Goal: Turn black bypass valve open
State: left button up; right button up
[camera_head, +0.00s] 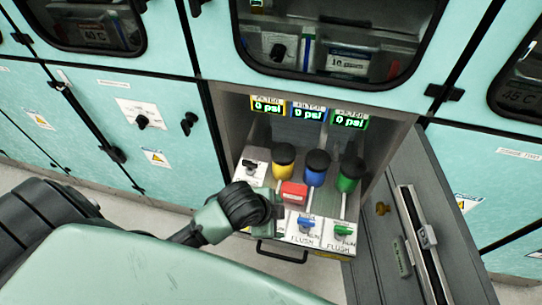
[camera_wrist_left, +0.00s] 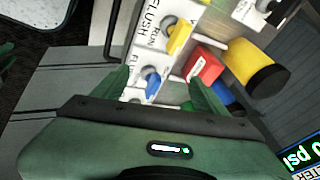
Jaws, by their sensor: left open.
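The black bypass valve (camera_head: 251,165) is a small black handle on a white panel at the upper left of the open cabinet bay. In the left wrist view a black handle (camera_wrist_left: 270,6) shows at the top right edge, partly cut off. My left gripper (camera_head: 277,207) is at the front of the bay, below and right of the black valve, not touching it. In the wrist view the left gripper (camera_wrist_left: 160,75) is open, its fingers apart in front of the flush valves, with nothing seen held. My right gripper is not in view.
A red block (camera_head: 293,193) sits beside the left gripper. Yellow (camera_head: 283,160), blue (camera_head: 317,165) and green (camera_head: 350,172) filters stand behind it. Blue (camera_head: 307,223) and green (camera_head: 342,230) flush handles are right of the gripper. The open door (camera_head: 385,240) stands at the right.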

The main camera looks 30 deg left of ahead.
pick_arm(q)
jog(key=w+m, duration=0.3)
jog(key=m, duration=0.2)
jog(key=m+y, duration=0.3)
jog(key=m, duration=1.2)
send_near(249, 162)
jog(key=f, duration=0.1)
jog(key=shift+p+x, duration=0.35)
jog(key=shift+x, duration=3.8)
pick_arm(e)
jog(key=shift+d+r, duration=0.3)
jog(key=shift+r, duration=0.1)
pick_arm(q)
jog(key=shift+w, duration=0.2)
jog(key=shift+c, duration=0.3)
jog(key=c, duration=1.3)
jog(key=shift+r, duration=0.1)
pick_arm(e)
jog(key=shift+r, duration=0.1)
